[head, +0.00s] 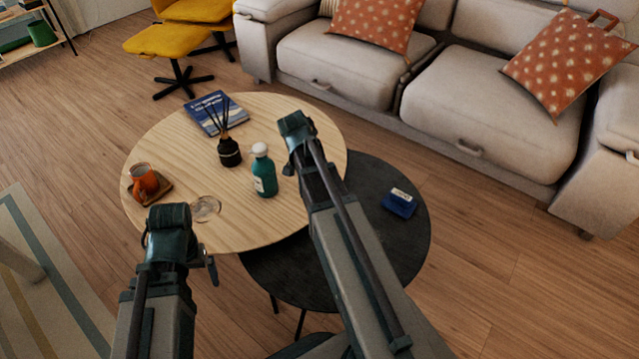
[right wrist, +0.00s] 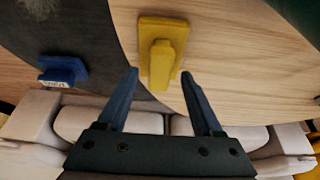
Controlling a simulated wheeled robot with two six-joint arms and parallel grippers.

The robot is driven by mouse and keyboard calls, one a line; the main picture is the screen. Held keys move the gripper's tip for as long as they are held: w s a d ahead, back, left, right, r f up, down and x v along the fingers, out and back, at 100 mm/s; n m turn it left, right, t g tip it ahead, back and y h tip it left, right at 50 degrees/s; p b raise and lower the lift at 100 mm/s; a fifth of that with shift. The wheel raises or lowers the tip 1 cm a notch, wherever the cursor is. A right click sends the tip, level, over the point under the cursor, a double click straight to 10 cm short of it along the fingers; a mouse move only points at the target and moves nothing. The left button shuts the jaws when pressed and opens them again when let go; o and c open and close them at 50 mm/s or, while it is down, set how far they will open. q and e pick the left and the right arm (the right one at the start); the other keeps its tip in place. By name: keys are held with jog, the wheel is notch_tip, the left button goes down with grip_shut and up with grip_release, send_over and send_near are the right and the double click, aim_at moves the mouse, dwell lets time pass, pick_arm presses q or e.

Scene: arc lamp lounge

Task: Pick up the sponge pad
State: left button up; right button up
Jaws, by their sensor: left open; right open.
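The sponge pad is most likely the yellow piece (right wrist: 160,28) in the right wrist view, a flat base with a raised grip on the pale wood table. It does not show in the head view, where my right arm covers that area. My right gripper (right wrist: 160,75) is open, with the yellow grip in line between its fingertips; I cannot tell how far away it is. In the head view my right gripper (head: 295,135) is over the wood table's right edge. My left gripper (head: 170,222) is open and empty near the wood table's front left edge.
The round wood table (head: 190,112) holds a book (head: 208,115), black diffuser (head: 229,152), green bottle (head: 264,172), glass dish (head: 205,208) and orange mug (head: 144,180). A blue block (head: 399,206) with a pale label sits on the lower dark table (head: 375,250). A sofa (head: 490,85) stands behind.

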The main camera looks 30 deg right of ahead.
jog(key=b+x, duration=0.1)
jog(key=x, duration=0.2)
jog(key=shift+b, duration=0.4)
pick_arm(q)
notch_tip(320, 180, down, 3)
jog(key=shift+r, duration=0.2)
pick_arm(e)
jog(key=shift+r, duration=0.1)
grip_shut()
